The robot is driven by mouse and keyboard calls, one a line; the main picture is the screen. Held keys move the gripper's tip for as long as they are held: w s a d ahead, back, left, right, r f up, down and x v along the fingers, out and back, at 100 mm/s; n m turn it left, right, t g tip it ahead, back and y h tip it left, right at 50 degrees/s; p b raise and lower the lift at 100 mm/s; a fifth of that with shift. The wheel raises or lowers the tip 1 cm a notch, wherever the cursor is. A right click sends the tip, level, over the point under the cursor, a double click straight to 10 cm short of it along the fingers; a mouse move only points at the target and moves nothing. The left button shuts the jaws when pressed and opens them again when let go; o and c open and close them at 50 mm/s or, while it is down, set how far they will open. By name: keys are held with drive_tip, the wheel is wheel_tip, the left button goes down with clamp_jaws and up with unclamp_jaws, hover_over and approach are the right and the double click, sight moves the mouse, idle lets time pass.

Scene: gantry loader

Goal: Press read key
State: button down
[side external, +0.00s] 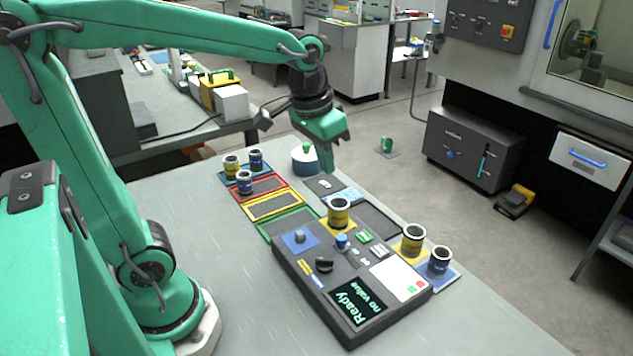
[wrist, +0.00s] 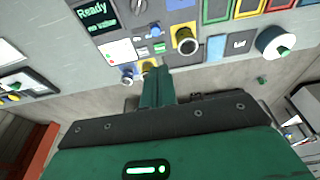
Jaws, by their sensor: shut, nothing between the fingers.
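A dark console (side external: 310,275) lies on the grey table, its screen (side external: 357,303) reading "Ready" and "no value". Its panel carries a green key (side external: 364,237), a white key (side external: 379,251), a blue knob (side external: 341,241) and black knobs. The key labels are too small to read, so I cannot tell which is the read key. In the wrist view the screen (wrist: 96,13) and a green key (wrist: 159,48) show beyond my fingers. My gripper (side external: 328,166) is shut and empty, above the table behind the console, apart from the keys. It also shows in the wrist view (wrist: 156,71).
A yellow-banded cup (side external: 339,212) stands at the console's back edge. Two more cups (side external: 412,240) stand to its right. Several cups (side external: 232,167) stand at the back left near coloured trays (side external: 273,206). A round blue-grey pot (side external: 305,160) is near my gripper. The table's left front is clear.

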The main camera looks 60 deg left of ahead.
sight(363, 236)
drive_tip(key=w+d+f+g, duration=0.1)
drive_tip(key=w+f+g, duration=0.1)
drive_tip(key=w+f, duration=0.4)
drive_tip(key=shift+w+g, duration=0.3)
drive_tip(key=shift+w, duration=1.75)
drive_tip(key=shift+f, duration=0.1)
wheel_tip(363, 236, down, 14)
drive_tip(key=shift+r, duration=0.1)
